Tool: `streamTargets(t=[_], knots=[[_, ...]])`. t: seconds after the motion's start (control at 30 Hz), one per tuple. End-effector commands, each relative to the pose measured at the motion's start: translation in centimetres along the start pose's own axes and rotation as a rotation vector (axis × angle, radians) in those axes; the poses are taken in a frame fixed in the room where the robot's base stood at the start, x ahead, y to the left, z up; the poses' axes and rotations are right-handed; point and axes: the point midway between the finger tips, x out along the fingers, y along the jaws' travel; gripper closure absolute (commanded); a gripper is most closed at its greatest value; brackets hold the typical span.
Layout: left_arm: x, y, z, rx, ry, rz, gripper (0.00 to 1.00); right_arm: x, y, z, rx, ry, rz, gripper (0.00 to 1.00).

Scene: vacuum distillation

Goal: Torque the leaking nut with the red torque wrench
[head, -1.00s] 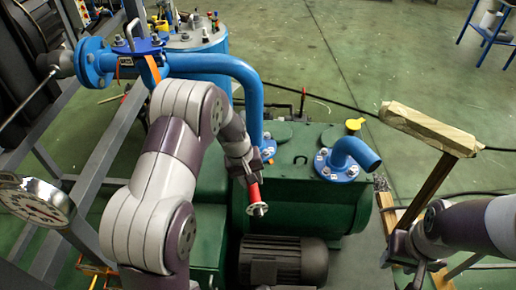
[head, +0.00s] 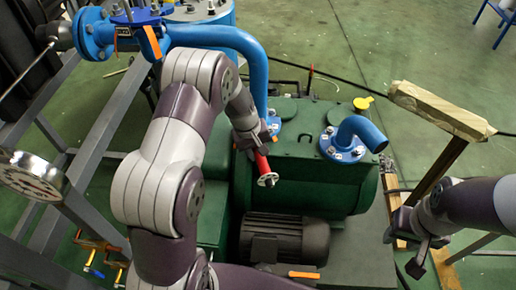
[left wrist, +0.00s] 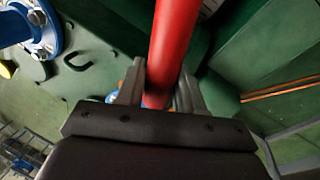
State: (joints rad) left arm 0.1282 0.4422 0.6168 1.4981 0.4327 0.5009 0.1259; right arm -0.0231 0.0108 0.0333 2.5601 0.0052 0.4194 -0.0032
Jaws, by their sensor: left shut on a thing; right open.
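The red torque wrench (head: 263,165) shows in the head view above the green pump, in front of the blue pipe's lower flange. My left gripper (head: 262,137) is shut on it. In the left wrist view the red handle (left wrist: 172,45) runs up between the fingers of my left gripper (left wrist: 160,88). The bolted blue flange (head: 270,130) at the foot of the blue pipe is partly hidden behind my left gripper. I cannot tell which nut leaks, nor whether the wrench touches one. My right gripper (head: 402,256) is open and empty at the right, low beside the wooden stand.
The green pump (head: 310,178) with a black motor (head: 285,238) fills the middle. A blue elbow pipe (head: 360,132) rises from its top. A wooden stand (head: 440,110) is at the right. Grey frame rails and a round gauge (head: 32,175) are at the left.

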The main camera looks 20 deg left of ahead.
Motion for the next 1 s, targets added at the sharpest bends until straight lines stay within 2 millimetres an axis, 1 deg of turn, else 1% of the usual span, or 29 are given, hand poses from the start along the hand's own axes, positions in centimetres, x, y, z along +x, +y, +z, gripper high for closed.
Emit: streamTargets(t=[0.03, 0.27, 0.33, 1.0], knots=[[0.5, -0.1, -0.1, 0.001, 0.004, 0.002, 1.00, 0.5, 0.0, 0.1, 0.000, 0.000, 0.000, 0.57], [2.0, -0.4, -0.1, 0.001, 0.003, 0.002, 1.00, 1.7, 0.0, 0.2, 0.000, 0.000, 0.000, 0.57], [1.6, -0.3, -0.1, 0.002, 0.004, 0.002, 1.00, 1.3, 0.0, 0.2, 0.000, 0.000, 0.000, 0.57], [1.5, -0.3, -0.1, 0.001, 0.004, 0.002, 1.00, 1.0, 0.0, 0.1, 0.000, 0.000, 0.000, 0.57]])
